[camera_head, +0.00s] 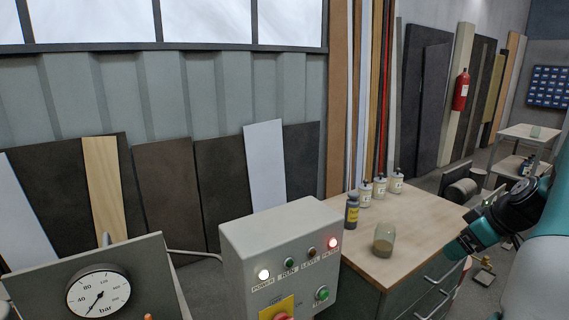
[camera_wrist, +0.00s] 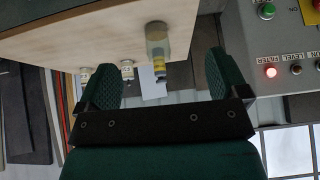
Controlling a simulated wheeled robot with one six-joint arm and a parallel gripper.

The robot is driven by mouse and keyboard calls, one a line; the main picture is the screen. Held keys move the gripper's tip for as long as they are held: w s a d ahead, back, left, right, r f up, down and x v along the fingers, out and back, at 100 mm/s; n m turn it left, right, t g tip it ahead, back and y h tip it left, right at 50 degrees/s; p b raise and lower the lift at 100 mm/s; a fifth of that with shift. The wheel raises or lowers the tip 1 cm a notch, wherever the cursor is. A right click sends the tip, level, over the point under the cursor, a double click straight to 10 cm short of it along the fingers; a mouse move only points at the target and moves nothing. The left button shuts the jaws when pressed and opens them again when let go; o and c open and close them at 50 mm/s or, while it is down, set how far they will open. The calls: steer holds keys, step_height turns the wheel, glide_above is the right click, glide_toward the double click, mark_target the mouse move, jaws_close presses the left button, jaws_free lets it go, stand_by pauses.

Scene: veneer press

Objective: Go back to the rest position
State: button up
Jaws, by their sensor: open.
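My gripper (camera_wrist: 160,64) is open in the wrist view, its two dark green fingers wide apart with nothing held between them. In that view, which is upside down, a clear jar with tan contents (camera_wrist: 156,32) shows beyond the fingers on the wooden bench top, apart from them. In the head view my teal and black arm comes in from the right edge, at the right end of the bench. The fingers cannot be made out there.
The bench (camera_head: 427,216) also bears the jar (camera_head: 384,240), a dark bottle with a yellow label (camera_head: 352,211) and white canisters (camera_head: 380,186). A grey control box (camera_head: 283,240) stands left of it, with a pressure gauge (camera_head: 98,294) further left. A fire extinguisher (camera_head: 461,90) hangs behind.

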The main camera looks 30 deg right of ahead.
steer(key=w+a+r+n+g+y, duration=0.1)
steer(key=w+a+r, duration=0.2)
steer(key=a, duration=0.5)
steer(key=w+a+r+n+g+y, duration=0.1)
steer(key=w+a+r, duration=0.15)
steer(key=a, duration=0.55)
steer(key=w+a+r+n+y, duration=0.1)
steer(key=w+a+r, duration=0.25)
steer(key=a, duration=0.45)
steer(key=s+a+r+n+g, duration=0.1)
steer(key=s+a, duration=0.3)
steer(key=a, duration=0.3)
steer(key=s+a+r+n+g+p, duration=0.1)
steer(key=s+a+r, duration=0.1)
steer(key=s+a, duration=0.2)
steer(key=s+a+r+g, duration=0.1)
steer(key=s+a, duration=0.4)
steer(key=a, duration=0.6)
steer(key=shift+r+n+g+p, duration=0.35)
steer(key=shift+n+g, duration=0.05)
steer(key=shift+g, duration=0.2)
steer(key=shift+a, duration=0.1)
